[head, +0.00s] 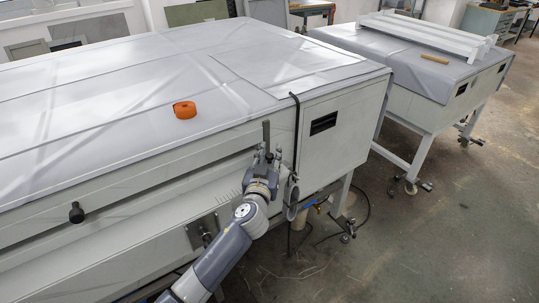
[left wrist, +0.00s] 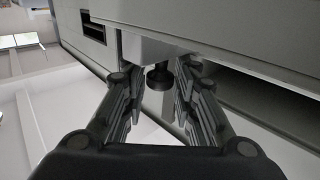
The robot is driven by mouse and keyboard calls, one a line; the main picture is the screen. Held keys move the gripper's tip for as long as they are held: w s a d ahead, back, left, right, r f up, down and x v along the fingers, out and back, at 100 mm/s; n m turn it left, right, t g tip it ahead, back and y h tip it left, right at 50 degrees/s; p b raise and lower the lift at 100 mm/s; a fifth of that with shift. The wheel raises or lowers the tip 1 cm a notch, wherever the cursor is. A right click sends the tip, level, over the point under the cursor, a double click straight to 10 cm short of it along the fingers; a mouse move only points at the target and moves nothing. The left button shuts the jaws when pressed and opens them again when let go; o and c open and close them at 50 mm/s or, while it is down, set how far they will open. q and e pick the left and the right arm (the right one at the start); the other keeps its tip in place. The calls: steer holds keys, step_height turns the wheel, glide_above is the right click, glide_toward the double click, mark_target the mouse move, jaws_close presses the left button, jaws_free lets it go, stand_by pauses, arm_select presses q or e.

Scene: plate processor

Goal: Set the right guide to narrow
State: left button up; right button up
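The black knob (left wrist: 158,78) of the right guide shows in the left wrist view, under a light block on the machine's front. My left gripper (left wrist: 160,90) is open, with one finger on each side of the knob and a visible gap to both. In the head view my left gripper (head: 268,154) is at the right end of the long slot in the machine's front, and it hides the knob there. A similar black knob (head: 76,213) sits far to the left along the same front. My right gripper is not in view.
The large plate processor (head: 120,85) has a grey flat top with an orange roll (head: 184,110) on it. A dark cable (head: 297,130) hangs over its front edge, close to the right of my gripper. A second table (head: 420,72) stands behind right. Floor at the lower right is clear.

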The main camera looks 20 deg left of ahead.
arm_select(q)
jaws_close()
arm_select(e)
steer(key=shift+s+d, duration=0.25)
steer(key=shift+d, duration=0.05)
arm_select(q)
steer(key=shift+s+a+f, duration=0.1)
steer(key=s+a, duration=0.3)
steer(key=s, duration=0.1)
steer(key=s+a+p, duration=0.1)
steer(key=s+a, duration=0.2)
steer(key=s, duration=0.1)
steer(key=s+a, duration=0.3)
steer(key=s, duration=0.1)
steer(key=shift+s+a+p, duration=0.3)
steer(key=shift+p, duration=0.05)
steer(key=shift+s+a+f, duration=0.15)
steer(key=shift+f, duration=0.05)
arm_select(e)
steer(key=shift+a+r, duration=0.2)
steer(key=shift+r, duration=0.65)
